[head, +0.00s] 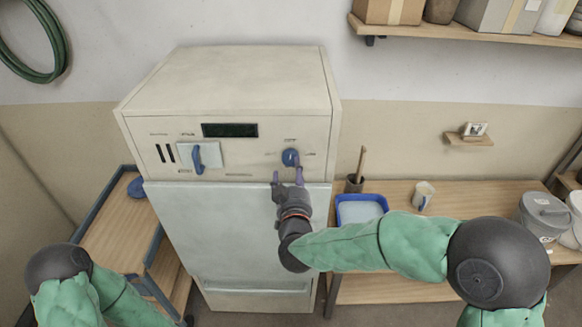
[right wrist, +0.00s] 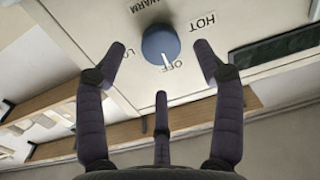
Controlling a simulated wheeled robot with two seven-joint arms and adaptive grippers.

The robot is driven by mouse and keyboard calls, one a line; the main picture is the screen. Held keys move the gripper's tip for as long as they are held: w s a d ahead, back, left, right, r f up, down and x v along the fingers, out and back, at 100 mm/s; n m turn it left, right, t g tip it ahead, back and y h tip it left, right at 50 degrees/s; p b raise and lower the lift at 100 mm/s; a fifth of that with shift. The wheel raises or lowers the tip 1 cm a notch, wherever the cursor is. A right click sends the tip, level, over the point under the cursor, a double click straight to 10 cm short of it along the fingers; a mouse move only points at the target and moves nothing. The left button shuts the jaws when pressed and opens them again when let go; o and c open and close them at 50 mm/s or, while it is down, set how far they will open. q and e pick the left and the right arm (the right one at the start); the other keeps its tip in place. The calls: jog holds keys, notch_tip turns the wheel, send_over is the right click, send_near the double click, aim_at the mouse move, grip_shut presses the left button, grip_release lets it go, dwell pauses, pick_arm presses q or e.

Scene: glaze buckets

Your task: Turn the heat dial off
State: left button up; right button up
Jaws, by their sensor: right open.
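The blue heat dial (head: 290,157) is on the right of the white kiln's (head: 240,260) front panel. In the right wrist view the dial (right wrist: 161,44) is round, with the words WARM, HOT, OFF and LOW around it. Its white pointer mark points toward the word OFF. My right gripper (head: 287,178) is just below the dial in the head view. Its purple fingers are open and empty. In the right wrist view the fingers (right wrist: 162,66) spread to either side of the dial, with no clear contact. My left arm shows at the lower left; its gripper is out of the frame.
A blue lever (head: 198,158) on a pale plate and a dark display (head: 230,130) share the panel. A wooden cart (head: 120,225) stands left. The right bench (head: 440,195) holds a blue tray (head: 362,197), a cup (head: 422,196) and buckets (head: 545,213).

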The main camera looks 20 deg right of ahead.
jog(key=v, duration=0.8)
jog(key=shift+s, duration=0.1)
notch_tip(320, 180, down, 29)
jog(key=a+g+y+b, duration=0.3)
jog(key=g+y+b, duration=0.15)
jog(key=g, duration=0.35)
jog(key=s+a+f+m+g+y+b, duration=0.1)
jog(key=s+f+g, duration=0.3)
jog(key=s+f, duration=0.5)
jog(key=s+a+f+g+y+b, duration=0.1)
jog(key=s+f+g, duration=0.4)
jog(key=s+f, duration=0.5)
notch_tip(320, 180, down, 4)
jog(key=shift+f+m+y, duration=0.15)
jog(key=shift+m+y, duration=0.25)
jog(key=shift+y, duration=0.25)
jog(key=shift+w, duration=0.1)
